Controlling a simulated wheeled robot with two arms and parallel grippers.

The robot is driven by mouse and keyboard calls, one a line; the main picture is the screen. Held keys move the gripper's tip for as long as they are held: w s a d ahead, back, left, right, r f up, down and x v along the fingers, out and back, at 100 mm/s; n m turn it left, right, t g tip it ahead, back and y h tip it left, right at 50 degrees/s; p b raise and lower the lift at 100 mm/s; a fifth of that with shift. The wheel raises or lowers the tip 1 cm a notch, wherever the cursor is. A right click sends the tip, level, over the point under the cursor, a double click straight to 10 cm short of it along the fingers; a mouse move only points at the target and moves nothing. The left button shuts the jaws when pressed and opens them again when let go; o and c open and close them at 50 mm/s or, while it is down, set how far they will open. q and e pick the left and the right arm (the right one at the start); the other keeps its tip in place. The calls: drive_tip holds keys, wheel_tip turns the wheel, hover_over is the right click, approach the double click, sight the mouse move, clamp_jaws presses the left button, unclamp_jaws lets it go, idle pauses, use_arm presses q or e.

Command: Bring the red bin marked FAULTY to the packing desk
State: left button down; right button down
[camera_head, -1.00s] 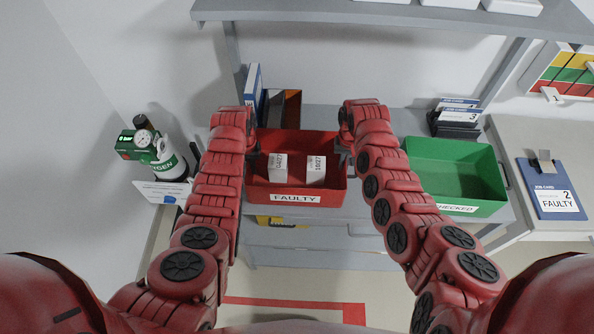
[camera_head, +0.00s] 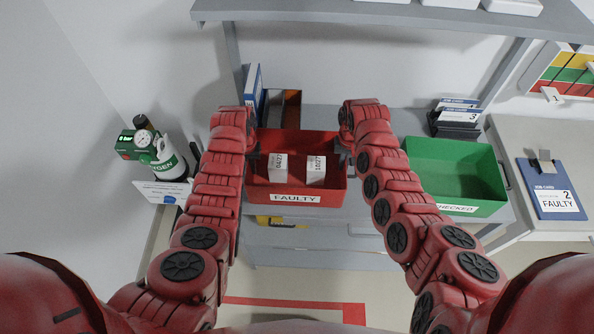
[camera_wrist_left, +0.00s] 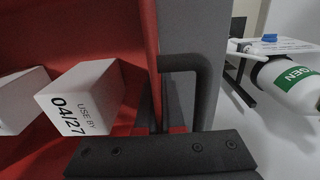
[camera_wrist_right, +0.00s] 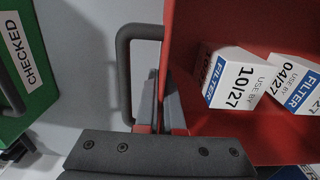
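The red bin (camera_head: 297,145) marked FAULTY stands upright at the shelf unit in the head view, with white filter boxes (camera_head: 278,168) inside. My left gripper (camera_head: 252,158) is at the bin's left wall, its fingers close on both sides of that wall (camera_wrist_left: 151,50). My right gripper (camera_head: 344,156) is at the right wall, with one finger inside the bin and one between the wall and a dark side handle (camera_wrist_right: 123,75). Both grippers look shut on the bin walls. The bin's underside is hidden. I cannot identify the packing desk.
A green bin (camera_head: 455,170) marked CHECKED stands close on the right. An oxygen cylinder (camera_head: 165,160) is at the left by the wall. A side surface at right carries a blue job card clipboard (camera_head: 552,190). An upper shelf (camera_head: 300,12) hangs above. Red tape (camera_head: 290,303) marks the floor.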

use_arm(q)
drive_tip(key=shift+r, duration=0.15)
use_arm(e)
drive_tip(key=shift+r, duration=0.15)
